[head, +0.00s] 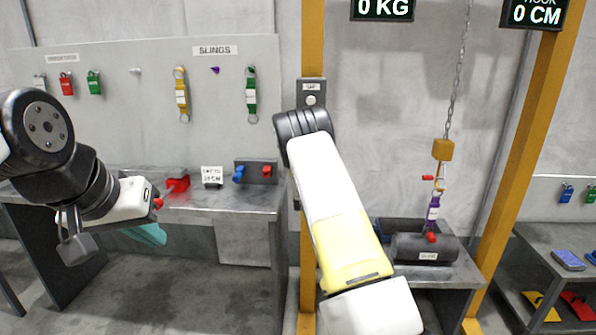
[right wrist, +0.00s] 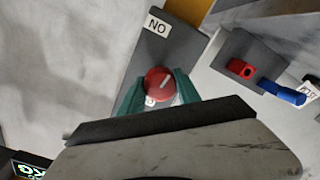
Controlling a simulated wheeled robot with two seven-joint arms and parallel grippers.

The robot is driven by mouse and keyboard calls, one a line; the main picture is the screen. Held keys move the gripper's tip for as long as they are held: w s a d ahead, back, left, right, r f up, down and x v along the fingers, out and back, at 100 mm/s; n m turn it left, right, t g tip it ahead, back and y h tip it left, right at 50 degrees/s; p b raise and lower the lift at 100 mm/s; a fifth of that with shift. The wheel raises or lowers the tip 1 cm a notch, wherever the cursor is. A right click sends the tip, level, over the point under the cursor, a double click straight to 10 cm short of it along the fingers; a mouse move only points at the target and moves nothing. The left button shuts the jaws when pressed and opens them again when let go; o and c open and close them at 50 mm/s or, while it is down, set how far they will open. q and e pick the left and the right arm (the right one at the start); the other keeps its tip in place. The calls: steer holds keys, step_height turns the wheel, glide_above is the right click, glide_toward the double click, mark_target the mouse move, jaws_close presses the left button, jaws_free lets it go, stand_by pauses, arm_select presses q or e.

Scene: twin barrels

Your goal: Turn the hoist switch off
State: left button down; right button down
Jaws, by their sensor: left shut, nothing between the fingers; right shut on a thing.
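The hoist switch is a round red knob (right wrist: 159,83) with a pale line across it, on a grey plate (right wrist: 165,53) in the right wrist view. The line runs diagonally. A white label, upside down in this view, reads ON; another small label by the knob is mostly hidden. My right gripper (right wrist: 160,94) is shut on the knob, with teal fingers on both sides. In the head view my right arm hides the switch and that gripper. My left gripper (head: 148,234) is shut and empty, low in front of the left workbench.
A yellow post (head: 312,40) carries a grey button box (head: 311,93). On the right, a chain (head: 458,75) with an orange hook block (head: 442,149) hangs over a dark barrel (head: 425,248), with a purple sling (head: 432,212) between. The left workbench (head: 235,200) holds small red and blue parts.

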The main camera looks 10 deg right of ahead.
steer(key=shift+a+f+n, duration=0.1)
steer(key=shift+n, duration=0.5)
steer(key=c, duration=0.9)
jaws_free()
steer(key=v, duration=0.7)
steer(key=shift+s+a, duration=0.1)
steer(key=shift+s, duration=0.3)
